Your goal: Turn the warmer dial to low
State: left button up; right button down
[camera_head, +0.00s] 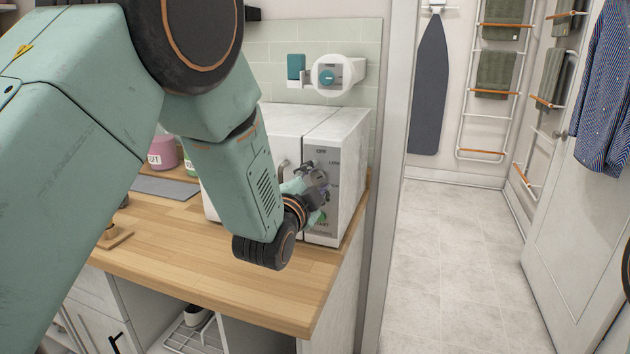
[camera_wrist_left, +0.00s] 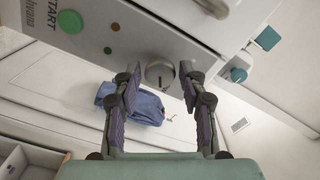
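The warmer (camera_head: 345,140) is a white box on the wooden counter, with a grey control panel (camera_head: 322,232) on its front. Small print by the dial area is partly readable in the head view. My left gripper (camera_head: 316,184) is at the panel and hides most of the dial there. In the left wrist view the round metal dial (camera_wrist_left: 159,77) lies between the open fingertips of my left gripper (camera_wrist_left: 160,71), with a gap on each side. Its dark pointer mark shows, but I cannot read its setting. The green START button (camera_wrist_left: 70,22) is beside it. My right gripper is out of view.
The counter (camera_head: 225,280) is clear in front of the warmer. A pink container (camera_head: 163,152) stands at the back left. A wall-mounted white and teal device (camera_head: 335,75) is above the warmer. A doorway with open tiled floor (camera_head: 450,260) lies to the right.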

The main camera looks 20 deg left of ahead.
pick_arm(q)
jog(key=shift+o, duration=0.8)
jog(key=shift+a+f, duration=0.1)
jog(key=s, duration=1.2)
jog(key=shift+a, duration=0.15)
